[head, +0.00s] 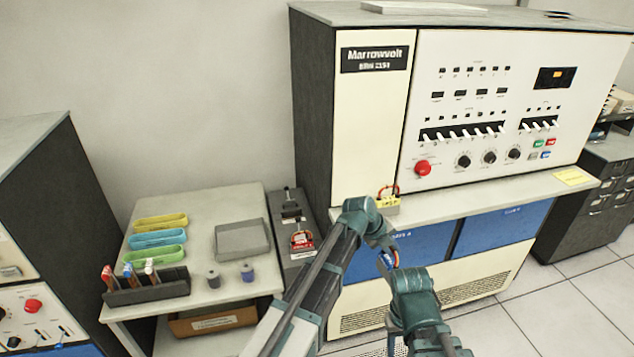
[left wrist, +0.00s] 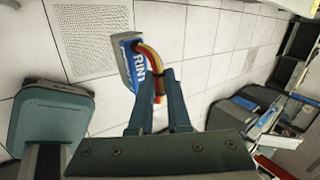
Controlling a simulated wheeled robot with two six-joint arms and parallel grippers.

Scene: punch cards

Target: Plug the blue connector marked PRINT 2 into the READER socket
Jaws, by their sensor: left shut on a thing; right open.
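The blue connector (left wrist: 130,60) has white lettering, of which "PRIN" is legible, and red and yellow cables. My left gripper (left wrist: 158,92) is shut on it, with the fingers around the cable end. In the head view the connector (head: 385,261) is partly hidden by my left gripper (head: 388,248), in front of the console's blue lower panels. My right gripper (head: 408,280) is lower and just right of it, open, its fingertips hard to see. A narrow dark panel (head: 290,200) stands left of the console; a red connector (head: 302,240) sits on it. I cannot make out a READER label.
A yellow connector (head: 388,201) with a red cable sits at the left end of the console ledge (head: 480,203). The side table (head: 200,200) holds coloured trays, a grey box, a dark rack and two small cylinders.

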